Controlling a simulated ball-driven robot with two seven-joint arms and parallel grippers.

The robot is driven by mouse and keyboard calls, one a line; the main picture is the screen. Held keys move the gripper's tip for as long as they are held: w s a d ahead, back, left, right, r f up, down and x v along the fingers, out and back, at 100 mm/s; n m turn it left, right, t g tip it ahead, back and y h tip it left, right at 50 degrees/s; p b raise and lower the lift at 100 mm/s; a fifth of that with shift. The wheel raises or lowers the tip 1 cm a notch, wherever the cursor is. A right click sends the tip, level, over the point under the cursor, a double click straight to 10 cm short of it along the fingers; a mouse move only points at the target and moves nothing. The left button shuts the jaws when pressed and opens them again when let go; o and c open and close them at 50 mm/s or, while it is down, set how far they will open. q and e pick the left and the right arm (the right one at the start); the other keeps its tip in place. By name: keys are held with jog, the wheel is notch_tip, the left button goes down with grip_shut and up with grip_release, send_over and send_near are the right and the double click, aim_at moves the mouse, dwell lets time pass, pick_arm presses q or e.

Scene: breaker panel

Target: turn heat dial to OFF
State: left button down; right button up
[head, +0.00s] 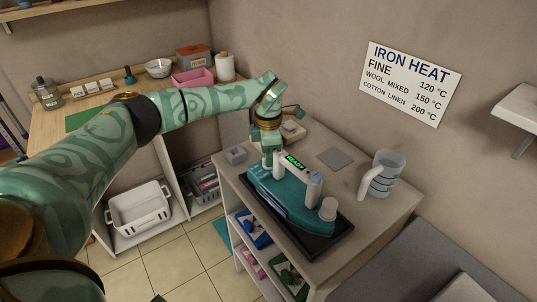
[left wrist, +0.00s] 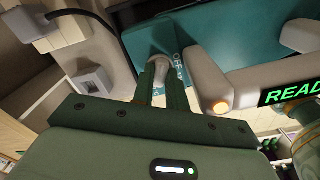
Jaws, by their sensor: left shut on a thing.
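A teal iron (head: 285,203) with a lit green READY display (head: 294,162) sits on a dark pad on the counter. My left gripper (head: 267,160) reaches down at the iron's far end. In the left wrist view, the two fingers of my left gripper (left wrist: 163,72) are shut on a small pale grey heat dial (left wrist: 167,62). Letters that look like OFF (left wrist: 179,58) are on the teal surface beside the dial. The fingers hide part of the dial, and I cannot tell where it points. My right gripper is not in view.
A small grey block (head: 236,155) is at the counter's left edge. An IRON HEAT sign (head: 411,82) hangs on the wall. Shelves below hold folded cloths.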

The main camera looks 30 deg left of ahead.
pick_arm(q)
jog(key=shift+r+n+p, duration=0.2)
jog(key=shift+n+p, duration=0.6)
jog(key=shift+r+n+p, duration=0.1)
jog(key=shift+n+p, duration=1)
jog(key=shift+n, duration=0.1)
jog(key=n+p, duration=0.2)
jog(key=n, duration=0.1)
jog(key=shift+n+p, duration=0.3)
jog(key=shift+p, duration=0.05)
jog(key=n+p, duration=0.3)
jog(key=n, duration=0.1)
jog(key=shift+w+n, duration=0.1)
jog(key=shift+n, duration=0.2)
jog(key=n+p, duration=0.3)
jog(key=n, duration=0.3)
jog(key=n+p, duration=0.1)
jog(key=n, duration=0.1)
jog(key=n+p, duration=0.1)
jog(key=n, duration=0.2)
jog(key=shift+f+n+p, duration=0.2)
jog(key=shift+n+p, duration=0.1)
jog(key=shift+p, duration=0.05)
